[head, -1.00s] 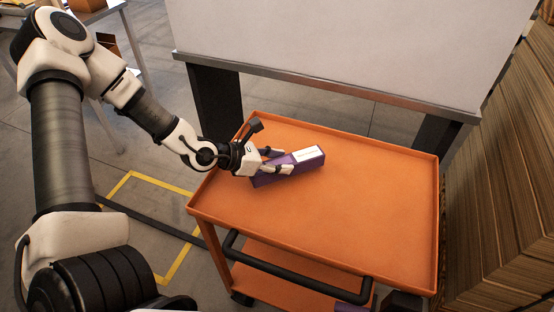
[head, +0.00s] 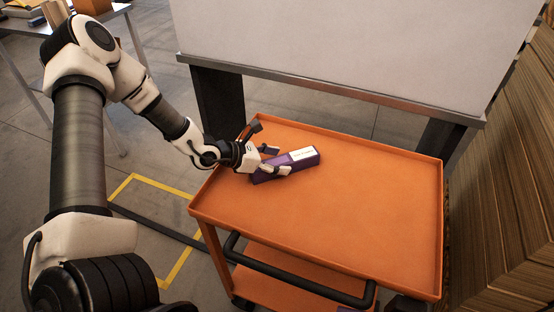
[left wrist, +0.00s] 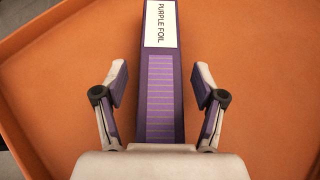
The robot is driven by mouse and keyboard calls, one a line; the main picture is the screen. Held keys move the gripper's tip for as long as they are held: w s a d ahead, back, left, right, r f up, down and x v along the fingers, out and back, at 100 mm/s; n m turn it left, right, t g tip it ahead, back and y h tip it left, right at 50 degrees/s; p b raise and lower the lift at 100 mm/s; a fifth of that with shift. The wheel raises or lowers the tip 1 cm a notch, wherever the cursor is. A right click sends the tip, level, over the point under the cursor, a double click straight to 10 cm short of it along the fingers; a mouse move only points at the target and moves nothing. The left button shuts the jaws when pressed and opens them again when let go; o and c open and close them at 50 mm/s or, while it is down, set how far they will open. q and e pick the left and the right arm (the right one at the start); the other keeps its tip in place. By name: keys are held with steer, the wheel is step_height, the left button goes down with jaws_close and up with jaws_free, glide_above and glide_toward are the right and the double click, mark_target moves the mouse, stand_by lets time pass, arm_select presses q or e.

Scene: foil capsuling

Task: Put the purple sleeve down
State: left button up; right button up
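The purple sleeve (head: 288,165) is a long purple box with a white label on its far end. It lies on the orange cart top (head: 350,220), towards the back left. In the left wrist view the sleeve (left wrist: 160,95) shows the words PURPLE FOIL on its label. My left gripper (head: 277,160) is around the near end of the sleeve with its fingers apart. In the left wrist view the left gripper (left wrist: 160,88) has a gap between each finger and the sleeve. My right gripper is not in view.
The cart has a raised rim and a dark handle (head: 290,275) at its front. The right and front of its top are clear. A large pale panel (head: 340,45) stands behind the cart, and stacked brown boards (head: 505,190) stand at the right.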

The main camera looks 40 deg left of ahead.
arm_select(q)
steer(key=shift+r, duration=0.25)
steer(key=shift+s+a+r+p, duration=0.15)
steer(key=shift+p, duration=0.2)
steer(key=p+v, duration=0.2)
steer(key=v, duration=0.1)
steer(key=p+v, duration=0.2)
steer(key=v, duration=0.1)
steer(key=shift+r, duration=0.35)
steer(key=p+v, duration=0.2)
steer(key=p, duration=0.2)
steer(key=p+v, duration=0.3)
steer(key=p, duration=0.1)
steer(key=shift+s+a+f, duration=0.1)
steer(key=shift+s+f, duration=0.15)
steer(key=shift+f, duration=0.15)
